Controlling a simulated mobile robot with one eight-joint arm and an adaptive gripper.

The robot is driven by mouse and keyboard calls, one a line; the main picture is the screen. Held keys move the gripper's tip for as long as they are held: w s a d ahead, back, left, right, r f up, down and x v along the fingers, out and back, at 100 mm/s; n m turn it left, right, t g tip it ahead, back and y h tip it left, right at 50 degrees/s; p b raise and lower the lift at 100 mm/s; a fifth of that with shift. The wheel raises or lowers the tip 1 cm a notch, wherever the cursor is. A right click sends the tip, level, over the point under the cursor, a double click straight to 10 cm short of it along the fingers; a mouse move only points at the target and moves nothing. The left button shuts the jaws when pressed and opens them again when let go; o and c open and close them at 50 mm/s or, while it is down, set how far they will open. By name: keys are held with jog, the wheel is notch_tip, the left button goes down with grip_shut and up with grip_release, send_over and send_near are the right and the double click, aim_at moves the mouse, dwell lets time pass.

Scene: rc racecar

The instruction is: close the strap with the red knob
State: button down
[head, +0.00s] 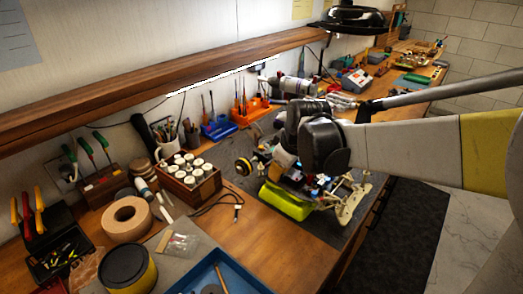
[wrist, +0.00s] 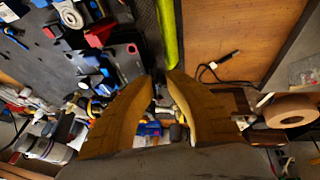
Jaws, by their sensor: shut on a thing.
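The RC racecar stands on the dark mat in the head view, with a lime-green body panel (head: 287,200) and a pale bumper (head: 352,205). My gripper (head: 285,158) is over the car's left side. In the wrist view its two tan fingers (wrist: 161,74) point toward the green panel's edge (wrist: 168,35), with a narrow gap between their tips. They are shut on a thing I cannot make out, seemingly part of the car. Small red pieces (wrist: 132,48) show left of the fingertips among black and blue parts. I cannot tell which is the strap's knob, or how the strap lies.
A wooden box of white-capped jars (head: 190,180), a tape roll (head: 127,219), a black-and-yellow tin (head: 127,268) and a blue tray (head: 215,278) occupy the bench on the left. An orange tool holder (head: 250,112) stands behind. Bare wood lies in front of the car.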

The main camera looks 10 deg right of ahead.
jog(key=shift+w+d+r+m+g+y+p, duration=0.15)
jog(key=shift+d+g+y+p, duration=0.15)
jog(key=shift+g+y, duration=0.35)
jog(key=shift+w+d+r+m+g+y+p, duration=0.15)
jog(key=shift+g+y+p, duration=0.25)
jog(key=shift+y, duration=0.45)
jog(key=shift+w+d+g+y, duration=0.1)
jog(key=shift+g+y, duration=0.15)
jog(key=shift+y, duration=0.05)
jog(key=shift+w+d+m+g+y, duration=0.15)
jog(key=shift+d+m+g+y, duration=0.2)
jog(key=shift+y, duration=0.35)
jog(key=shift+w+m+g+y, duration=0.15)
jog(key=shift+g+y, duration=0.3)
jog(key=shift+y, duration=0.25)
dwell(0.5)
jog(key=c, duration=1.4)
grip_release()
jog(key=shift+f, duration=0.1)
jog(key=v, duration=1.2)
